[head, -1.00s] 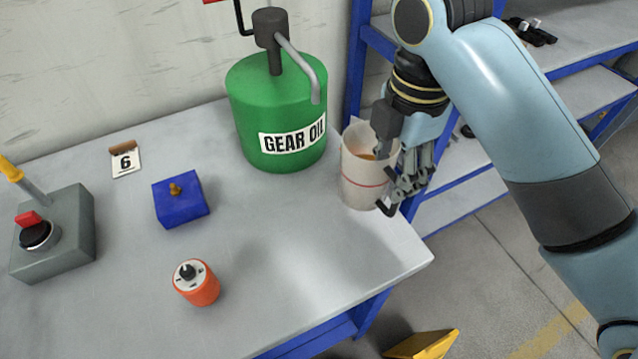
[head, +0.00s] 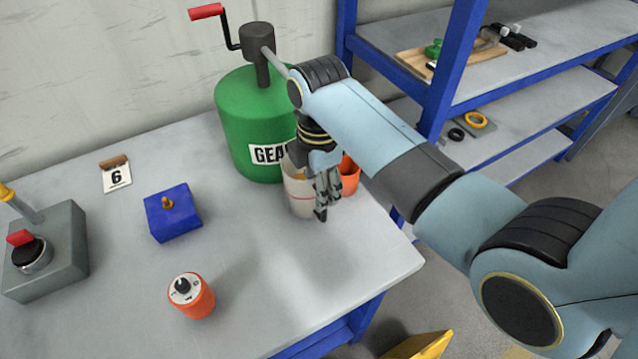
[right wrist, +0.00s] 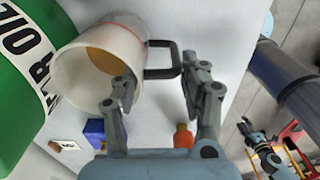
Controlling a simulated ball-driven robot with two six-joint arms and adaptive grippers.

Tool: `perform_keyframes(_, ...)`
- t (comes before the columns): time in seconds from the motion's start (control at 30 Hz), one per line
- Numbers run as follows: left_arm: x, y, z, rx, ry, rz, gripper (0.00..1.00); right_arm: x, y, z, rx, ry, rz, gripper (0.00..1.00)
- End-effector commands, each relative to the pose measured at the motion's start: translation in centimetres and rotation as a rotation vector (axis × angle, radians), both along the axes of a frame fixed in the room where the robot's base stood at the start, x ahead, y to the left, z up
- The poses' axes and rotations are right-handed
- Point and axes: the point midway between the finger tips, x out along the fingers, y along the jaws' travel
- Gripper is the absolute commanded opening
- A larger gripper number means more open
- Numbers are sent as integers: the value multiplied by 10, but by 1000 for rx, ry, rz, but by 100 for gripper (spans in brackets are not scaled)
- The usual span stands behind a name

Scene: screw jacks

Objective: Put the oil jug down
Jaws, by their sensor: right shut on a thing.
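The oil jug (head: 300,194) is a whitish, see-through cup with a red line and amber oil inside. It is upright or nearly so at the table's right part, in front of the green drum; I cannot tell whether its base touches the table. My right gripper (head: 325,200) is at the jug's right side. The right wrist view shows the jug (right wrist: 120,48) with its dark handle between the fingers of the gripper (right wrist: 165,95), which is shut on it. A small blue-grey shape at that view's lower right may be my left gripper (right wrist: 262,140).
The green gear oil drum (head: 245,120) with a red-handled crank stands behind the jug. An orange container (head: 349,175) is just right of it. A blue box (head: 172,212), an orange cylinder (head: 191,296) and a grey switch box (head: 45,255) stand left. The front-right tabletop is clear.

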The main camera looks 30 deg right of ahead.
Motion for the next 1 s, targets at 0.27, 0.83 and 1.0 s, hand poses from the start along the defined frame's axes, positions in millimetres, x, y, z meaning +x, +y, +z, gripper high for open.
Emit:
perform_keyframes(0.27,0,0,1,0,0,0,40,1,0,-5,0,-4,0,0)
perform_keyframes(0.83,0,1,1,1,1,-1,40,0,0,-7,0,-2,0,68)
perform_keyframes(1.0,-1,2,-2,2,1,-1,40,1,0,6,1,-6,0,68)
